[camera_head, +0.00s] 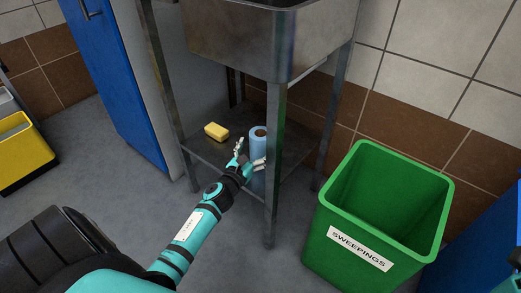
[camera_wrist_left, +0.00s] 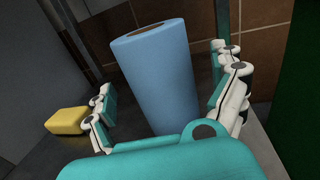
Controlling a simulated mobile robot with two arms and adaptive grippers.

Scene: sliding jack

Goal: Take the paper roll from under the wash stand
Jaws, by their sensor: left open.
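The blue paper roll (camera_head: 257,143) stands upright on the lower shelf (camera_head: 213,154) of the metal wash stand (camera_head: 267,47). My left gripper (camera_head: 249,163) is open at the shelf's front, just before the roll. In the left wrist view the roll (camera_wrist_left: 160,75) shows between the two spread fingers of my left gripper (camera_wrist_left: 170,108). A gap shows on the right side; contact on the left side is hard to tell. The roll's base is hidden behind the gripper's palm. My right gripper is not in view.
A yellow sponge-like block (camera_head: 216,131) lies on the shelf left of the roll. A front stand leg (camera_head: 273,165) rises close to the right of my gripper. A green sweepings bin (camera_head: 380,213) stands at right, a blue cabinet (camera_head: 120,80) at left, a yellow bucket (camera_head: 22,150) far left.

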